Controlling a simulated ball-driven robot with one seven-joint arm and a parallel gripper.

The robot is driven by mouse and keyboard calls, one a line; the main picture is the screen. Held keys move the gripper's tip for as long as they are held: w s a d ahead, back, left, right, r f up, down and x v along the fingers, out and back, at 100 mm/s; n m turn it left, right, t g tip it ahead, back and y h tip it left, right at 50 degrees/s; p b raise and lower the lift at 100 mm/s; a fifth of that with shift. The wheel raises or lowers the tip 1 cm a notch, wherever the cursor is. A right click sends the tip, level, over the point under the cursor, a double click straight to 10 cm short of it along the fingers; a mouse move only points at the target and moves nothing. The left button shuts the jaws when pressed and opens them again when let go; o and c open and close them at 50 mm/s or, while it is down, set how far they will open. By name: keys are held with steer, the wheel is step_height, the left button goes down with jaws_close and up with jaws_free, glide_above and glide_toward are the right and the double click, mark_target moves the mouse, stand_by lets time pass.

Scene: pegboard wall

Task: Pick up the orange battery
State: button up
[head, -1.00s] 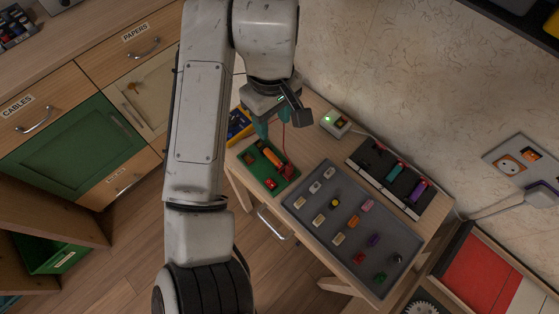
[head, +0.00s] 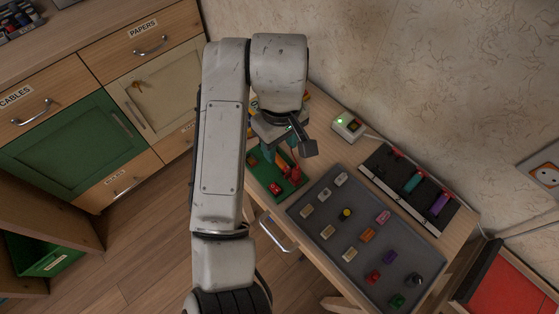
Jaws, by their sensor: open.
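The orange battery (head: 282,163) lies on a small green board (head: 259,184) at the left end of the table. It is partly hidden by my gripper. My gripper (head: 281,157) points down over the board with its teal fingers open, right at the battery. I cannot tell whether the fingers are touching it or how far around it they are. A red part (head: 275,187) sits on the board in front of the battery.
A grey tray (head: 322,237) with several small coloured blocks lies to the right. Behind it are a black dock (head: 383,182) holding teal (head: 412,183) and purple (head: 439,203) batteries, and a small box with a green light (head: 347,124). The wall rises close behind.

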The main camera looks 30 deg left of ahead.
mark_target(279, 160)
step_height(279, 160, down, 4)
steer(key=shift+s+f, duration=0.1)
steer(key=shift+f, duration=0.15)
steer(key=shift+c, duration=0.4)
jaws_close()
